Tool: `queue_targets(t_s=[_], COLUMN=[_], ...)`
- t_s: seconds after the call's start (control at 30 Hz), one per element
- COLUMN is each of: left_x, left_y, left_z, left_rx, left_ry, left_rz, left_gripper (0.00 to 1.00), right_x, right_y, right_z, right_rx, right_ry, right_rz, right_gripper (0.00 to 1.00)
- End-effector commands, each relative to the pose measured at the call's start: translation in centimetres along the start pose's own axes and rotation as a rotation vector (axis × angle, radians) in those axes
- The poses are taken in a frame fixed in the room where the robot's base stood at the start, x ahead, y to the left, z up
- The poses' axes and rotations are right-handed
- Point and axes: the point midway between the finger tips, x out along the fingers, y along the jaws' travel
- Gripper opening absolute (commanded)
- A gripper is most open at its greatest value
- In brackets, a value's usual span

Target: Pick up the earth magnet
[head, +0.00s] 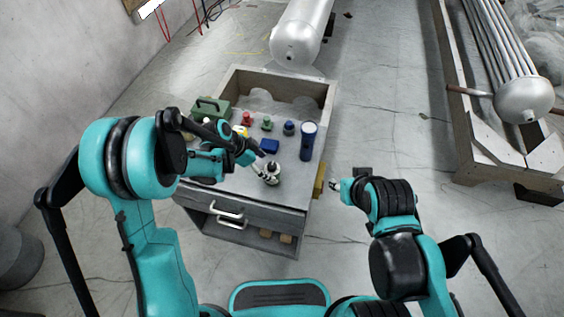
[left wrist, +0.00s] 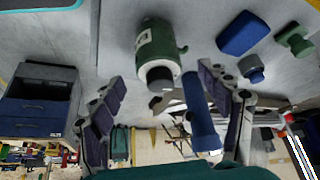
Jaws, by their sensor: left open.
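No label reads as earth magnet. A small green and white cylinder with a black knob (head: 271,174) stands on the grey bench top near its front; it may be the magnet, but I cannot be sure. In the left wrist view the same cylinder (left wrist: 158,52) shows a white label and grey cap, ahead of and between the open fingers. My left gripper (head: 258,158) is open and empty, just up and left of the cylinder in the head view. My right gripper (head: 336,186) is off the bench's right side; its opening is too small to judge.
A yellow piece (head: 319,181) is at the bench's right side. The front-right bench top is clear.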

Motion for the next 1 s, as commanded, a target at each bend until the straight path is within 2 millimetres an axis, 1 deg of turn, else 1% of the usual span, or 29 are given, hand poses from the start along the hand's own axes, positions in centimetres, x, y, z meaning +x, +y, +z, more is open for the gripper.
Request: queue_targets(t_s=[0.2, 0.37, 0.5, 0.6, 0.7, 0.87, 0.97, 1.0], left_x=[2.6, 3.9, 6.1, 7.5, 8.0, 7.8, 7.8, 7.8], left_y=[0.0, 0.0, 0.1, 0.1, 0.1, 0.1, 0.1, 0.1], left_z=[0.3, 0.7, 1.6, 1.5, 1.4, 1.4, 1.4, 1.4], left_rx=[0.007, 0.005, 0.006, 0.007, 0.005, 0.004, 0.004, 0.004], left_ry=[0.001, 0.001, 0.001, 0.001, 0.001, 0.001, 0.001, 0.001], left_rz=[0.003, 0.002, 0.002, 0.001, 0.001, 0.001, 0.001, 0.001], left_gripper=[0.77, 0.77, 0.77, 0.77, 0.77, 0.77, 0.53, 0.42], right_x=[0.8, 1.4, 2.4, 2.9, 2.9, 2.8, 2.8, 2.8], right_y=[0.0, 0.0, 0.0, 0.0, 0.0, 0.0, 0.0, 0.0], right_z=[0.6, 1.0, 1.8, 2.1, 2.1, 2.0, 2.0, 2.0], right_rx=[0.000, 0.000, 0.000, 0.000, 0.000, 0.000, 0.000, 0.000], right_ry=[0.000, 0.000, 0.000, 0.000, 0.000, 0.000, 0.000, 0.000], right_rz=[0.000, 0.000, 0.000, 0.000, 0.000, 0.000, 0.000, 0.000], right_gripper=[0.40, 0.40, 0.40, 0.40, 0.40, 0.40, 0.40, 0.40])
